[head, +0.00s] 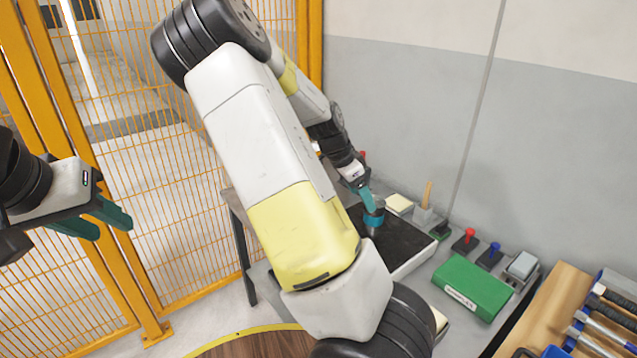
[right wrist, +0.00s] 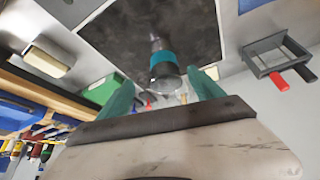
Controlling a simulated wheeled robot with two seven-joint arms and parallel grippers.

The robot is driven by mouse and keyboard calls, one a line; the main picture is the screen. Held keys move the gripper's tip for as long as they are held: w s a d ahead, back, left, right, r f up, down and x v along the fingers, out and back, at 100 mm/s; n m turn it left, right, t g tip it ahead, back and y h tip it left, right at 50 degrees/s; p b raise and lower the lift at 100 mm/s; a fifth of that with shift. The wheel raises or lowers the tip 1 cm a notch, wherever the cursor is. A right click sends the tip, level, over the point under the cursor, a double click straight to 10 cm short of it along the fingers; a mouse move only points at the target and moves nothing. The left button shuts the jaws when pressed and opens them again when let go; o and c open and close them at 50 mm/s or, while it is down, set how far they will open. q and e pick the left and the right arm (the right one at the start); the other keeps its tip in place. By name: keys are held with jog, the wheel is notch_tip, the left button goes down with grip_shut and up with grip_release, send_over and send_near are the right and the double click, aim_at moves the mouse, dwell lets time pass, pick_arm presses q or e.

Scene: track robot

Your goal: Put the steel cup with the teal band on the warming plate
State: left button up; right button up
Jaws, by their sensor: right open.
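The steel cup with the teal band (head: 373,219) appears to stand upright on the black warming plate (head: 408,247), on the bench by the wall. In the right wrist view the cup (right wrist: 164,67) shows against the dark plate (right wrist: 110,30). My right gripper (head: 367,197) is right at the cup in the head view. In the right wrist view it (right wrist: 164,90) is open, its teal fingers spread to either side of the cup's near end, with gaps visible. My left gripper (head: 115,230) is open and empty, in front of the fence, far from the bench.
A green box (head: 473,286), red-handled stamp (head: 466,241), blue-handled stamp (head: 490,256) and cream pad (head: 399,204) lie around the plate. A wooden tool board (head: 545,305) is at right. A grey frame with handles (right wrist: 275,55) shows in the wrist view. Yellow fence (head: 150,200) borders the left.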

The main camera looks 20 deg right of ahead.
jog(key=s+a+r+n+t+y, duration=0.1)
jog(key=s+a+r+n+y, duration=0.15)
jog(key=a, duration=0.45)
jog(key=s+a+r+n+t+y, duration=0.1)
jog(key=s+a+n+y, duration=0.25)
jog(key=a, duration=0.35)
jog(key=s+a+r+n+t, duration=0.2)
jog(key=s+a+r+n, duration=0.2)
jog(key=s+r+n, duration=0.2)
jog(key=s+a+r+n+t+y, duration=0.1)
jog(key=s+a+r+n+t, duration=0.1)
jog(key=s+a+r+n, duration=0.3)
notch_tip(320, 180, up, 4)
jog(key=shift+s+a+r+n, duration=0.15)
jog(key=shift+s+r+n, duration=0.1)
jog(key=shift+s+n, duration=0.45)
